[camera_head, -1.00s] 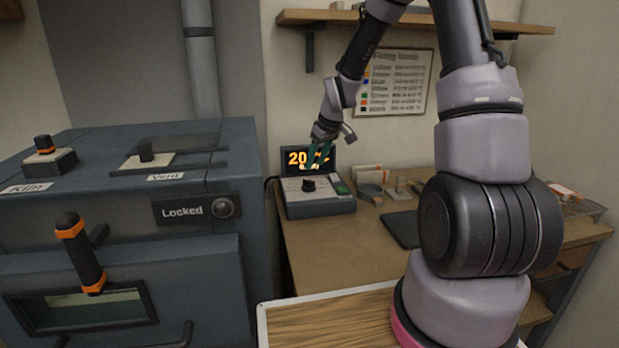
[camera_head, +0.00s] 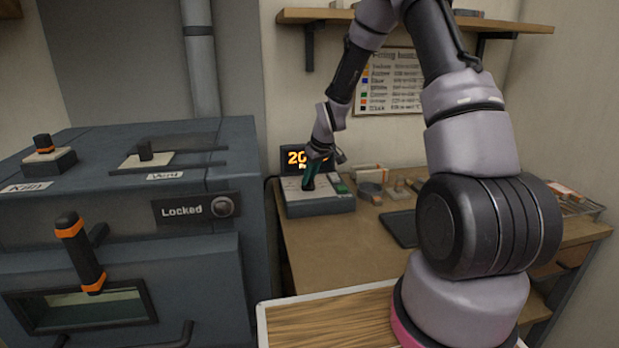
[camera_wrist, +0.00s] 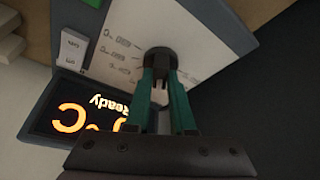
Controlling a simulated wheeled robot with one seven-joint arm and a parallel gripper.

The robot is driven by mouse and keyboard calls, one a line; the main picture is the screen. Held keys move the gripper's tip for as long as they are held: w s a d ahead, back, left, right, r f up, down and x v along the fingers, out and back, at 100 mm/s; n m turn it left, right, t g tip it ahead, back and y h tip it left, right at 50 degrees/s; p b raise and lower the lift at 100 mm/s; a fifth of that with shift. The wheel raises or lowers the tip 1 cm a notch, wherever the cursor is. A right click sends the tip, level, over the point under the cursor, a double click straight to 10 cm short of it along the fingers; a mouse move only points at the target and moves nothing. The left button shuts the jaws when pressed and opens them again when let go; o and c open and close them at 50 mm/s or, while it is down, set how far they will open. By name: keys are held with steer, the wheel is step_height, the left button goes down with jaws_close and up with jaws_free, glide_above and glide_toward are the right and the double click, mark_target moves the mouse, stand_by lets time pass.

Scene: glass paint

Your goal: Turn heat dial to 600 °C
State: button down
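The heat dial (camera_wrist: 161,60) is a round black knob on the pale sloping face of the control box (camera_head: 322,206), with markings around it. My gripper (camera_head: 308,186) is down at the dial in the head view and hides it there. In the wrist view the green fingers of my gripper (camera_wrist: 162,75) reach to the knob, one on each side, with a narrow gap between them. Whether both fingers press on it is hard to tell. The display (camera_wrist: 75,118) reads "Ready" and part of "°C" in the wrist view; "20" shows in the head view.
The kiln (camera_head: 120,230) with a "Locked" label stands left of the desk (camera_head: 320,250). A white switch (camera_wrist: 73,46) is beside the dial on the panel. A dark flat tablet (camera_head: 400,229) and small items lie to the right. A wall chart (camera_head: 390,95) hangs behind.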

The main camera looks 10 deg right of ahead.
steer(key=shift+a, duration=0.1)
steer(key=m+h, duration=0.1)
steer(key=m, duration=0.2)
steer(key=shift+a+m+t, duration=0.1)
steer(key=shift+m+t, duration=0.2)
steer(key=shift+m+h, duration=0.6)
steer(key=shift+m, duration=0.5)
steer(key=c, duration=0.8)
jaws_free()
steer(key=shift+o, duration=0.2)
steer(key=v, duration=1.1)
